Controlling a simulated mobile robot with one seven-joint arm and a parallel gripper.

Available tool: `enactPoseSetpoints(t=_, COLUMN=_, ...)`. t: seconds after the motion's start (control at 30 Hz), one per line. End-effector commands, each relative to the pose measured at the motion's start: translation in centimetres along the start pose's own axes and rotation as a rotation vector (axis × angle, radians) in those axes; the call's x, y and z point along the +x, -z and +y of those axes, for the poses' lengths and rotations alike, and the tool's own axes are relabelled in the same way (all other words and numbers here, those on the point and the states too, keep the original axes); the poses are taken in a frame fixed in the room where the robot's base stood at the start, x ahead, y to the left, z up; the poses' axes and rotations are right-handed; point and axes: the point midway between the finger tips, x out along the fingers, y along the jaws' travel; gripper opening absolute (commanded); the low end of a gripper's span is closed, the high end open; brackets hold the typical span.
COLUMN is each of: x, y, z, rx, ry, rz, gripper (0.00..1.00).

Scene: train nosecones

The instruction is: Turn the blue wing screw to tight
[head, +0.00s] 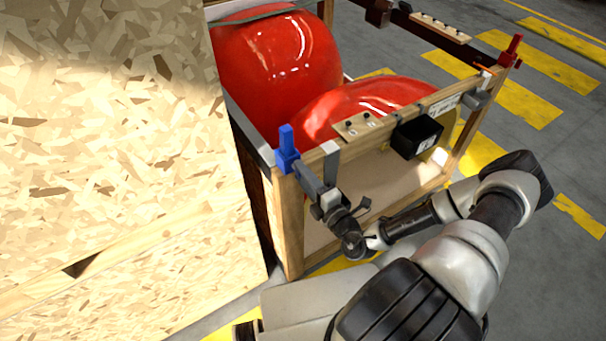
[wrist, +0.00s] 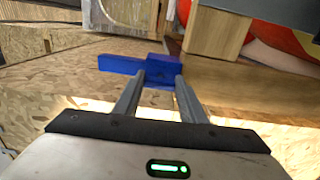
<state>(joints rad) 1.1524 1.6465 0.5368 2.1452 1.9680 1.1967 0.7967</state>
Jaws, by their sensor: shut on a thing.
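The blue wing screw (head: 287,146) stands on the near left corner post of the wooden crate frame (head: 289,235) in the head view. It also shows in the wrist view (wrist: 120,64), with one flat blue wing reaching out to the left. My gripper (head: 299,168) comes in from the lower right. Its two grey fingers (wrist: 160,80) are shut on the blue wing screw, with blue showing between the tips. The lower part of the screw is partly hidden by the fingers.
Two shiny red nosecones (head: 280,55) lie in the crate. A black box (head: 417,137) is fixed on the front rail, and a red wing screw (head: 510,50) stands on the right corner. A large chipboard panel (head: 110,150) rises close on the left. Open floor lies right.

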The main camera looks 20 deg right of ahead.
Motion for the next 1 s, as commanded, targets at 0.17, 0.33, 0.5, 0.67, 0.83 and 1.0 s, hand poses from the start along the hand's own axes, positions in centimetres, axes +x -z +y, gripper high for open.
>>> enactPoseSetpoints(t=0.17, x=0.10, y=0.00, z=0.13, rx=0.029, ry=-0.003, rz=0.000, gripper=0.15)
enactPoseSetpoints(t=0.33, x=0.10, y=0.00, z=0.13, rx=0.036, ry=-0.003, rz=0.000, gripper=0.15)
enactPoseSetpoints(t=0.5, x=0.10, y=0.00, z=0.13, rx=0.036, ry=-0.004, rz=0.000, gripper=0.15)
enactPoseSetpoints(t=0.67, x=0.09, y=0.00, z=0.13, rx=0.036, ry=-0.003, rz=0.000, gripper=0.49)
enactPoseSetpoints(t=0.83, x=0.06, y=0.00, z=0.08, rx=0.035, ry=-0.002, rz=0.000, gripper=0.56)
enactPoseSetpoints(t=1.0, x=-0.03, y=-0.01, z=0.04, rx=0.035, ry=-0.001, rz=0.000, gripper=0.56)
